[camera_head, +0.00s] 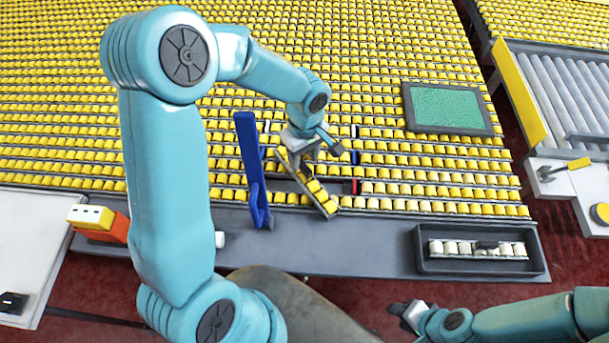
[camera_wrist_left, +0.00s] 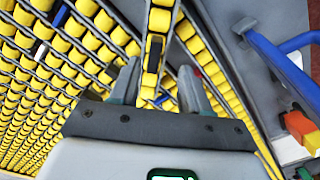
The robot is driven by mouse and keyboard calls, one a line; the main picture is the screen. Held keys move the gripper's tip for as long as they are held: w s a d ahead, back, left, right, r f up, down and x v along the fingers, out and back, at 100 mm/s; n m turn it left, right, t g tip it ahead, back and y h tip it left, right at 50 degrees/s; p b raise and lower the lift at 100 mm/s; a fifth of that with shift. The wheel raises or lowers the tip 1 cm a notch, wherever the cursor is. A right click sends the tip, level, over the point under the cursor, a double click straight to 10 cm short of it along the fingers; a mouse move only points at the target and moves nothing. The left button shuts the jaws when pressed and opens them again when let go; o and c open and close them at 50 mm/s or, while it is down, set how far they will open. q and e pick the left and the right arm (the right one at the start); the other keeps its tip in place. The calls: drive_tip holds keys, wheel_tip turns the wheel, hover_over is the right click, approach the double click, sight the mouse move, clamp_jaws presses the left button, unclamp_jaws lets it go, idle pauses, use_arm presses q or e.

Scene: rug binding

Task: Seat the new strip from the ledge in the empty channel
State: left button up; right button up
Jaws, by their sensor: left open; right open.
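The new strip (camera_head: 318,195) has yellow rollers and lies tilted across the front rows, its lower end over the grey ledge (camera_head: 370,235). My left gripper (camera_head: 318,148) is above the strip's upper part. In the left wrist view its open fingers (camera_wrist_left: 157,88) stand on either side of the strip (camera_wrist_left: 153,62), with gaps between. The dark empty channel (camera_head: 343,187) shows beside the strip, ending near a red marker (camera_head: 355,187); the strip and arm hide part of it. I cannot tell whether the strip touches the channel. My right gripper (camera_head: 402,312) is open and empty at the front.
A blue upright tool (camera_head: 251,165) stands just left of the strip. A dark tray (camera_head: 430,262) on the ledge holds a strip of pale rollers (camera_head: 470,249). A green panel (camera_head: 447,108) lies on the rollers.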

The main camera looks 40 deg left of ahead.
sight(306, 166)
use_arm(q)
drive_tip(key=f, duration=0.1)
drive_tip(key=f+p, duration=0.1)
drive_tip(key=f, duration=0.3)
drive_tip(key=shift+w+d, duration=0.1)
drive_tip(key=shift+w, duration=0.25)
drive_tip(key=shift+s+f, duration=0.15)
drive_tip(key=shift+s, duration=0.05)
drive_tip(key=shift+w+f, duration=0.1)
drive_tip(key=shift+w, duration=0.1)
drive_tip(key=c, duration=0.9)
drive_tip(key=shift+s, duration=0.1)
clamp_jaws()
drive_tip(key=shift+r, duration=0.2)
